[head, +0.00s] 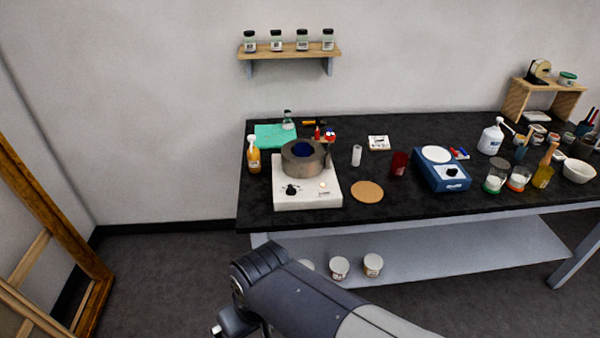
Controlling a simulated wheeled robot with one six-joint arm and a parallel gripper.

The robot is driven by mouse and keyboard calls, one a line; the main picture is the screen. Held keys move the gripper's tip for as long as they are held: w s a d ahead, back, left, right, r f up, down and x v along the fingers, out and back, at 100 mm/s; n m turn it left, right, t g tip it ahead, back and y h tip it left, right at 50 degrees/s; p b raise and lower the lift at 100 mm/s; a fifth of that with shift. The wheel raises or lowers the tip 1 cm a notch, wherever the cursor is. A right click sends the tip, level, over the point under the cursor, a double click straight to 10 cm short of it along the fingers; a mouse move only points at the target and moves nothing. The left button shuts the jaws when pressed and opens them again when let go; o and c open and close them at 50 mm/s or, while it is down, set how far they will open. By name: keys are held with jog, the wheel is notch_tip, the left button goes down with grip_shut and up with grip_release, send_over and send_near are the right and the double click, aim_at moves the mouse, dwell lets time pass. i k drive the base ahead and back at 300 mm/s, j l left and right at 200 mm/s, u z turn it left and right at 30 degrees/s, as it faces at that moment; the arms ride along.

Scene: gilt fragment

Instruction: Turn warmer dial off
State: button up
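The warmer (308,200) is a white box near the left end of the black-topped bench. A black dial (290,190) sits on its sloping front, left of centre. A small light (322,185) to the right of the dial looks pale orange. A thick grey-brown ring (303,160) stands on top of the warmer, with something dark blue inside it. The dial's pointer is too small to read. My arm shows at the bottom of the head view, in front of the bench and apart from the warmer.
An orange bottle (253,155) stands left of the warmer. A cork disc (367,191) lies at its right, with a dark red cup (399,163) and a blue scale (441,170) beyond. Lidded jars (373,265) stand on the bench's lower shelf (470,256). A wooden frame (60,225) leans at left.

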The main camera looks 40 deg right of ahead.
aim_at(291, 190)
jog(key=i+l, duration=0.15)
jog(key=l, duration=0.25)
jog(key=i+l, duration=0.15)
jog(key=l, duration=0.2)
jog(key=i+l, duration=0.2)
jog(key=l, duration=0.2)
